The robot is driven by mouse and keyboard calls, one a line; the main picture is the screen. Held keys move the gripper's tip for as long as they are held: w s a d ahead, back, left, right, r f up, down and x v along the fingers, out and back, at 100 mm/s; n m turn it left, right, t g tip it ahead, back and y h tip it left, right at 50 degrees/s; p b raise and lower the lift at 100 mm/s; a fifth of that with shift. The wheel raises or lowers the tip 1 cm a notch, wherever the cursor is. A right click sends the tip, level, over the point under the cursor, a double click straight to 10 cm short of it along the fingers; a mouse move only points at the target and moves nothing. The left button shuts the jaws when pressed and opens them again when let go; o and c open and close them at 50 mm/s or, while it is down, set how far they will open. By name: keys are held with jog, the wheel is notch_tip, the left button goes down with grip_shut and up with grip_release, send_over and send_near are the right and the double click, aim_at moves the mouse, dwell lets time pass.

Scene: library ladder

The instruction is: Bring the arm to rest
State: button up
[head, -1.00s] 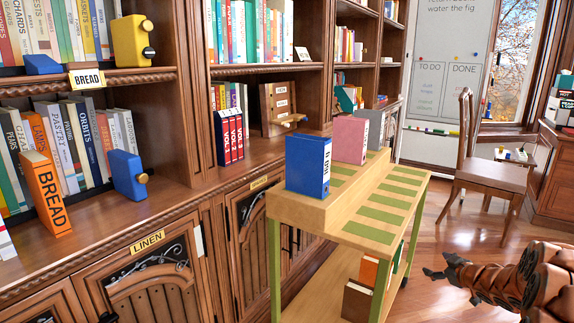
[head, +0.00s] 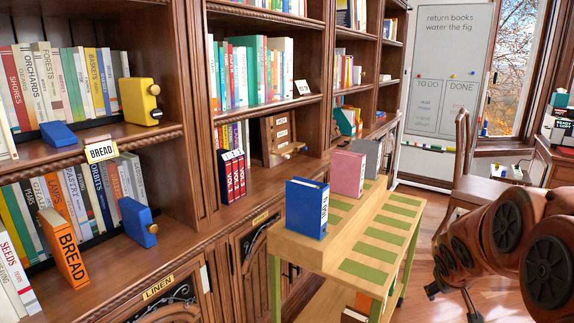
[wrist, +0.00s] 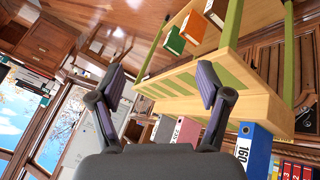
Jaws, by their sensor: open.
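My gripper (wrist: 160,87) is open and empty in the wrist view, its two dark fingers spread apart, with the wooden cart (wrist: 262,105) beyond them. In the head view my gripper (head: 452,300) shows small at the lower right, at the end of my brown arm, to the right of the cart (head: 300,243) and apart from it. A blue binder (head: 305,208), a pink binder (head: 348,173) and a grey binder (head: 367,155) stand upright on the cart's raised top.
A bookcase (head: 190,155) runs along the left, with an orange BREAD book (head: 64,248) and blue and yellow bookends on its shelves. A wooden chair (head: 464,165) and a whiteboard (head: 440,90) stand at the back right. Open floor lies right of the cart.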

jog(key=s+a+r+g+y+p, duration=0.1)
jog(key=s+a+r+g+p, duration=0.1)
jog(key=s+a, duration=0.4)
jog(key=s+a+r+g+y+p, duration=0.1)
jog(key=s+a+r+g+p, duration=0.2)
jog(key=s, duration=1.3)
jog(key=s+a+r+g+y+p, duration=0.2)
jog(key=s+a+r+p, duration=0.3)
jog(key=s+a, duration=0.5)
jog(key=shift+s+a+r+m, duration=0.3)
jog(key=shift+s+r+m, duration=0.1)
jog(key=shift+s, duration=0.25)
